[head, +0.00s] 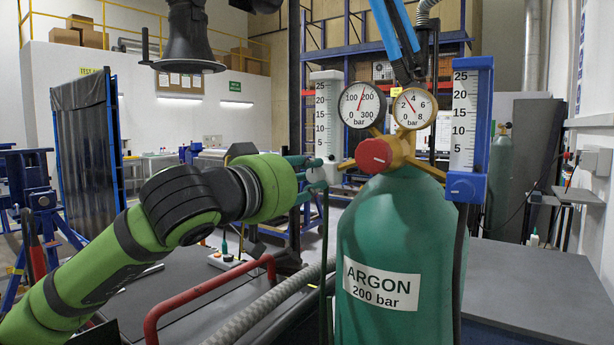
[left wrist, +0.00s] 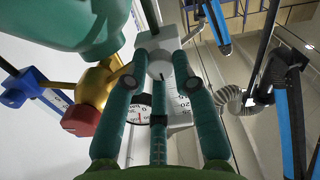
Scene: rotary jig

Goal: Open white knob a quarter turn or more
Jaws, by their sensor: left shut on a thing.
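The white knob (head: 331,172) is at the foot of the white flowmeter (head: 326,125), left of the green argon cylinder (head: 390,240). My left gripper (head: 314,171) reaches it from the left, its teal fingers shut on the knob. In the left wrist view, the knob (left wrist: 160,66) sits between the fingertips of the gripper (left wrist: 160,80), in front of the flowmeter's white block (left wrist: 160,43). The fingers partly hide the knob, and no mark showing its turn angle is readable. My right gripper is not in view.
A red knob (head: 374,155) on the brass regulator (head: 408,155) and two gauges are just right of the white knob. A blue flowmeter (head: 466,188) stands farther right. A red rail (head: 205,292) and grey hose (head: 270,305) lie below my left arm.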

